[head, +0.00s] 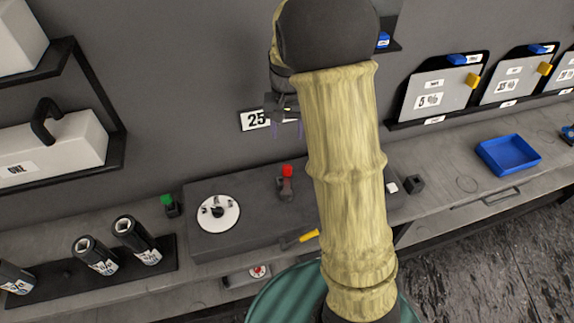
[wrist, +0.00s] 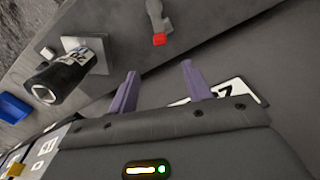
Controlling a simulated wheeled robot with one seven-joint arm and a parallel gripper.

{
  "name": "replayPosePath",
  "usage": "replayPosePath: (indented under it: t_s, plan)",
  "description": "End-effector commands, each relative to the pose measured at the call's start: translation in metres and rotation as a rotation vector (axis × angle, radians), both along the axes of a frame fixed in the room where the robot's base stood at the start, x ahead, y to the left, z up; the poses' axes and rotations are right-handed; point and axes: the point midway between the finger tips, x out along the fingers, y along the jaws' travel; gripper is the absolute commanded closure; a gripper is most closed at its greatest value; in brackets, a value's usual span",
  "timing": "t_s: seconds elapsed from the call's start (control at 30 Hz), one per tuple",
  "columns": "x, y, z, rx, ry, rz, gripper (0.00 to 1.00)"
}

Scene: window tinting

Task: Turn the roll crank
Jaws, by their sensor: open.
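A small grey lever with a red knob (head: 287,176), which looks like the crank, stands on the grey bench block (head: 245,215). In the wrist view the red-ended lever (wrist: 157,30) is at top centre, beyond the fingertips. My gripper (head: 288,130) is partly behind my arm in the head view, in front of the wall sign and above the lever. In the wrist view my gripper (wrist: 160,72) has its two purple fingers apart with nothing between them. A black roll (wrist: 60,78) on a pale square plate is at the left there; my arm hides it in the head view.
A white dial (head: 218,213) and a yellow-handled tool (head: 300,238) are near the lever. Black rolls (head: 138,240) stand on a rack at left. A blue tray (head: 508,154) is at right. A wall sign (head: 255,120) is behind the gripper.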

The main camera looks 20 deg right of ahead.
Motion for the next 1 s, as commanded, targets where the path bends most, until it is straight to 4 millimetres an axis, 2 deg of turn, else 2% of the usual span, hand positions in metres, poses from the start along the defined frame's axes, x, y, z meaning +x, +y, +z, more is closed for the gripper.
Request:
replayPosePath:
  t_s: [0.7,0.83,1.0]
  plan:
    - [-0.001,0.000,-0.123,0.000,0.003,-0.001,0.51]
    - [-0.001,0.000,-0.141,0.001,0.003,-0.001,0.51]
    - [0.000,0.000,-0.152,0.001,0.001,-0.001,0.51]
